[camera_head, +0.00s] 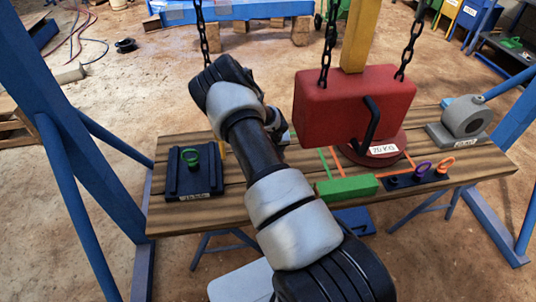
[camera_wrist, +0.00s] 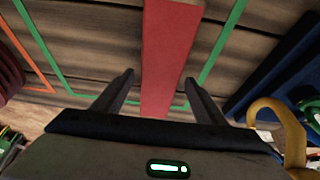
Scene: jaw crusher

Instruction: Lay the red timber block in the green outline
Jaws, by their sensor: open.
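The red timber block (camera_wrist: 168,50) shows in the wrist view, running lengthwise away from my gripper. The green outline (camera_wrist: 214,52) is drawn on the wooden table, with a line on each side of the block. The block's near end covers part of the outline's near line; I cannot tell whether it is raised. My gripper (camera_wrist: 158,84) is open, with a finger on each side of the near end. A gap shows at the left finger; the right finger looks close to the block.
A red 75 KG load (camera_head: 352,103) hangs on chains over the table (camera_head: 480,172). A green block (camera_head: 346,188) lies near the front edge. A dark plate (camera_head: 193,172) with a green ring is at left, a grey bearing block (camera_head: 463,120) at right.

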